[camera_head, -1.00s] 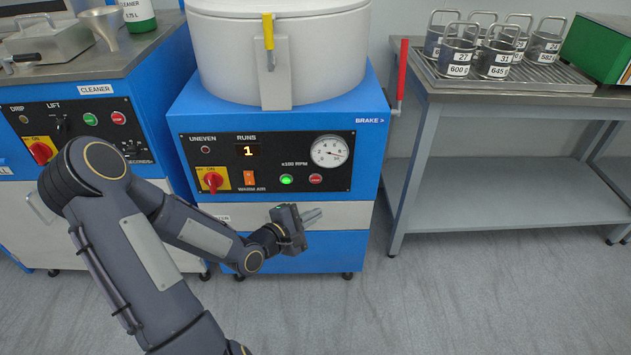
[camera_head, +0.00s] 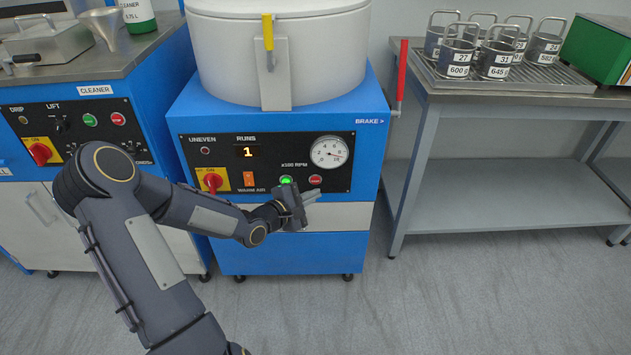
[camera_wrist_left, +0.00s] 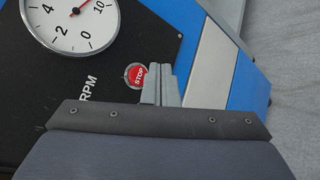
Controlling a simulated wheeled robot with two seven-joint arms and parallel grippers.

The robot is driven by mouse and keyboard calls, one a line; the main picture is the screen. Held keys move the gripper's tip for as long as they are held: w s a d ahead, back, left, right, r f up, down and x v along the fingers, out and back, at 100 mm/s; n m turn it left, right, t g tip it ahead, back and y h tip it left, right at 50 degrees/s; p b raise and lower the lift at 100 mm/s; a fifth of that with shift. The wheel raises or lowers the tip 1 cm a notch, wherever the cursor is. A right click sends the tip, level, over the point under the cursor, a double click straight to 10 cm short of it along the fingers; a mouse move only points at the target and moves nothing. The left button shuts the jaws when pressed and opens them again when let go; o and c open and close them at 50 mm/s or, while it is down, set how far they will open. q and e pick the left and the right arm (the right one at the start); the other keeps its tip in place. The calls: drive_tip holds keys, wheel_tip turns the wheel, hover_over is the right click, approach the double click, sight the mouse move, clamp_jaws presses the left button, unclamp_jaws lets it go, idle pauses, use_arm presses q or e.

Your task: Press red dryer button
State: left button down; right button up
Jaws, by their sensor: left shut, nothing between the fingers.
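The red dryer button (camera_head: 315,180) is on the black control panel of the blue dryer, right of a lit green button (camera_head: 286,181). In the left wrist view the red button (camera_wrist_left: 135,76) reads STOP and sits just beside the fingertips. My left gripper (camera_head: 314,196) is shut and empty, its fingertips a little below the red button in the head view. The fingers also show in the left wrist view (camera_wrist_left: 160,82). Whether they touch the button or panel I cannot tell. My right gripper is not in view.
The panel also carries a dial gauge (camera_head: 330,152), a red rotary switch (camera_head: 212,181) and an orange warm-air switch (camera_head: 249,179). A red brake lever (camera_head: 402,70) stands at the dryer's right. A steel table (camera_head: 500,185) with labelled baskets is further right.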

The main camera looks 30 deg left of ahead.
use_arm(q)
drive_tip(key=shift+w+a, duration=0.45)
drive_tip(key=shift+w, duration=0.25)
idle(1.6)
drive_tip(key=shift+w+a+p, duration=0.2)
drive_tip(key=shift+w+p, duration=0.15)
drive_tip(key=shift+p, duration=0.25)
drive_tip(key=shift+w+a, duration=0.25)
drive_tip(key=shift+w, duration=0.1)
idle(0.4)
drive_tip(key=shift+s+p, duration=0.1)
drive_tip(key=shift+p, duration=0.2)
drive_tip(key=shift+s+d, duration=0.45)
drive_tip(key=shift+s, duration=0.2)
